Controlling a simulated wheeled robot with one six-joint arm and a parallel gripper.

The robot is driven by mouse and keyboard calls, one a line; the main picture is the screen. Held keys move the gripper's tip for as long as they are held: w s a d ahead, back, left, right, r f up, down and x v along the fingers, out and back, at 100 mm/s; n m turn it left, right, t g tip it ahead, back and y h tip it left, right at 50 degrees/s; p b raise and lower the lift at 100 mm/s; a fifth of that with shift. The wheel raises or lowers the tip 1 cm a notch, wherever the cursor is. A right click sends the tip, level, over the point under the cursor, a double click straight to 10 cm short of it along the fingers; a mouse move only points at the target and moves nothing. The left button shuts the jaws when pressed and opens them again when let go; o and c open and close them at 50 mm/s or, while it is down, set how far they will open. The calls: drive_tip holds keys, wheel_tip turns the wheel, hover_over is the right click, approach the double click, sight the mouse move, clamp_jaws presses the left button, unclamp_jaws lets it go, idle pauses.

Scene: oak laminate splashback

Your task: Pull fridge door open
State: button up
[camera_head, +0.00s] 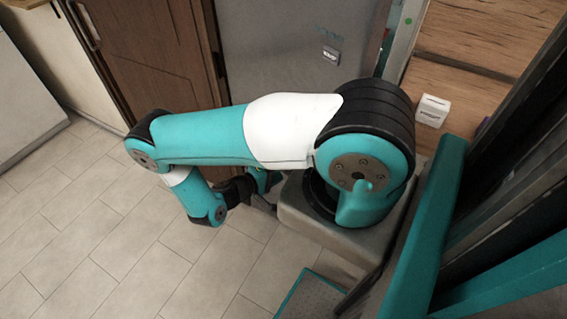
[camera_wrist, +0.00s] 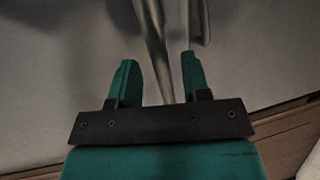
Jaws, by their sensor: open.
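The fridge door is a grey panel (camera_head: 285,60) behind my arm in the head view, with a small badge on it. Its lower part is hidden by my arm. In the wrist view, a pale grey surface (camera_wrist: 60,90) fills most of the background. A slim metallic bar (camera_wrist: 154,45), which looks like a handle, runs down between the fingers of my gripper (camera_wrist: 160,78). My gripper is open, with a finger on each side of the bar's lower end. I cannot tell whether either finger touches it. In the head view, my gripper is mostly hidden behind my arm.
A dark brown wooden cabinet (camera_head: 150,55) with metal handles stands left of the grey panel. Tiled floor (camera_head: 90,230) is clear at the lower left. A small white box (camera_head: 433,110) sits by wooden boards at the right.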

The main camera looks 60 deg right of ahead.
drive_tip(key=shift+x, duration=1.35)
